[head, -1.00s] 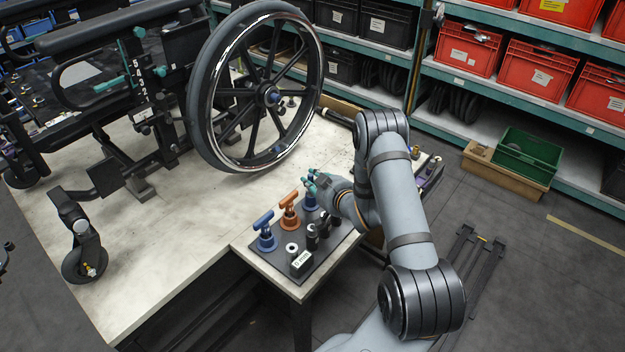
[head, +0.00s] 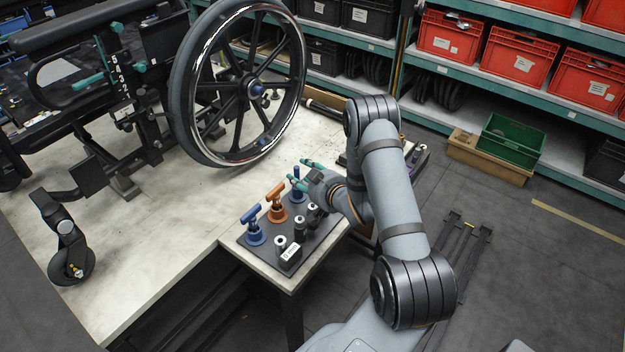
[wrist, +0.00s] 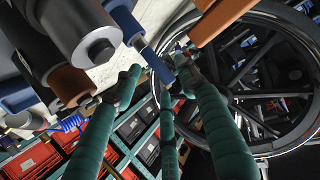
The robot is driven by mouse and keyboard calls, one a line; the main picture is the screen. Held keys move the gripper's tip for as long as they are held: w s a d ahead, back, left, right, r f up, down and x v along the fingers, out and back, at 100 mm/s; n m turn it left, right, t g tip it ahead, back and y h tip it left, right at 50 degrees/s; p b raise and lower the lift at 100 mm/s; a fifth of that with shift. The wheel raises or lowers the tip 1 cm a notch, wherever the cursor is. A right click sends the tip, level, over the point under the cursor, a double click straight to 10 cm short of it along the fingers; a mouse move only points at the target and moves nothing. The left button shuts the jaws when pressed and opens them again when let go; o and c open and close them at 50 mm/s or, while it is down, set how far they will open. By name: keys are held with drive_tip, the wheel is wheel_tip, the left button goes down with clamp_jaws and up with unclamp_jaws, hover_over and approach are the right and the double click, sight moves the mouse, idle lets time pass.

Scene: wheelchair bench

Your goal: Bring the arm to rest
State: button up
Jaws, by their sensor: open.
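My gripper (head: 301,170) has teal fingers, spread open, above the tool stand (head: 318,240) at the corner of the bench. A blue tool (head: 297,184) stands in the stand just beside and partly behind the fingers. In the wrist view the blue tool (wrist: 148,50) reaches between the spread teal fingers; whether any finger touches it I cannot tell. An orange T-handled tool (head: 277,204) and another blue T-handled tool (head: 254,226) stand upright to the left in the same stand.
A wheelchair wheel (head: 243,85) rises behind the stand, close to the gripper. Dark sockets (head: 280,243) stand along the stand's front. Shelves with red bins (head: 518,57) and a green crate (head: 511,140) are at the right. The floor at right is mostly clear.

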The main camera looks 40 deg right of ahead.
sight(298, 171)
drive_tip(key=v, duration=0.9)
drive_tip(key=x, duration=1.1)
drive_tip(key=shift+w, duration=0.25)
drive_tip(key=shift+w+d+f, duration=0.1)
drive_tip(key=shift+w, duration=0.2)
drive_tip(key=shift+s+r+p, duration=0.1)
drive_tip(key=shift+r+p, duration=0.2)
drive_tip(key=shift+p, duration=0.1)
drive_tip(key=shift+f, duration=0.1)
